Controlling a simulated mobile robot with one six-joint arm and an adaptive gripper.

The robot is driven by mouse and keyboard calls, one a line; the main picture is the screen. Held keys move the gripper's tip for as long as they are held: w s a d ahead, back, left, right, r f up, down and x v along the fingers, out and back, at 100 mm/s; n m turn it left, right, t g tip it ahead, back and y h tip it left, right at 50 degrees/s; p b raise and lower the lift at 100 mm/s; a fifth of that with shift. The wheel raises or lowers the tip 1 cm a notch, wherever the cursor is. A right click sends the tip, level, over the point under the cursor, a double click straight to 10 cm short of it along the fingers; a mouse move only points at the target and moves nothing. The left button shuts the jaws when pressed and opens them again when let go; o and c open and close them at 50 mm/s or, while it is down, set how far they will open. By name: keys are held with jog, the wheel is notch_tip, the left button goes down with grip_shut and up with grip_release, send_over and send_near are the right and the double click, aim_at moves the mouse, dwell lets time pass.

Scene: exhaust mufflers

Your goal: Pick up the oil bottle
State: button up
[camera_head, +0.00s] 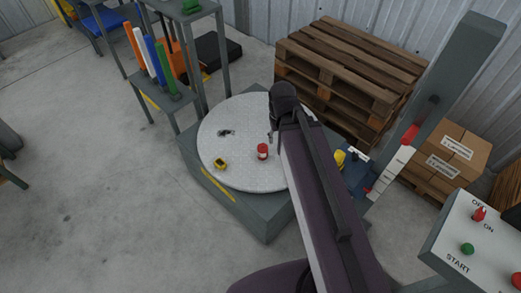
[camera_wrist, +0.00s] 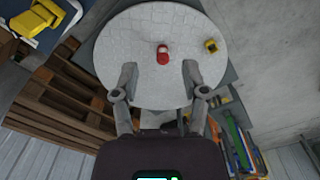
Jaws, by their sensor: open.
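A small red bottle with a white label (camera_head: 262,152), which I take as the oil bottle, stands on the round light table top (camera_head: 215,112), right of its middle. In the wrist view the bottle (camera_wrist: 163,55) shows just beyond the gap between my fingertips. My gripper (camera_wrist: 158,72) is open and empty, with one finger on each side of that gap and the bottle apart from both. In the head view my arm covers the right part of the table top and hides most of the gripper.
A small yellow and black object (camera_head: 220,164) lies left of the bottle, and a small dark object (camera_head: 226,132) lies farther back. Wooden pallets (camera_head: 345,75) stand behind the table. A control box (camera_head: 478,245) is at the lower right.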

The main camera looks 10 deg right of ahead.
jog(key=o, duration=0.5)
jog(key=shift+o, duration=0.5)
jog(key=shift+f, duration=0.25)
jog(key=w+f+n+t+h+b, duration=0.25)
jog(key=w+f+n+b, duration=0.3)
jog(key=f+b, duration=0.6)
jog(key=w+f+n+t+h+b, duration=0.1)
jog(key=w+f+n+h+b, duration=0.4)
jog(key=f+b, duration=0.65)
jog(key=w+a+f+n+t+h+b, duration=0.1)
jog(key=w+a+f+n+t+b, duration=0.2)
jog(key=f+n+b, duration=0.4)
jog(key=w+a+f+n+t+h+b, duration=0.1)
jog(key=w+a+f+n+t+b, duration=0.2)
jog(key=b, duration=1.7)
jog(key=shift+w+a+f+n+b, duration=0.3)
jog(key=shift+w+a+f+n, duration=1.1)
jog(key=shift+f+n, duration=1.6)
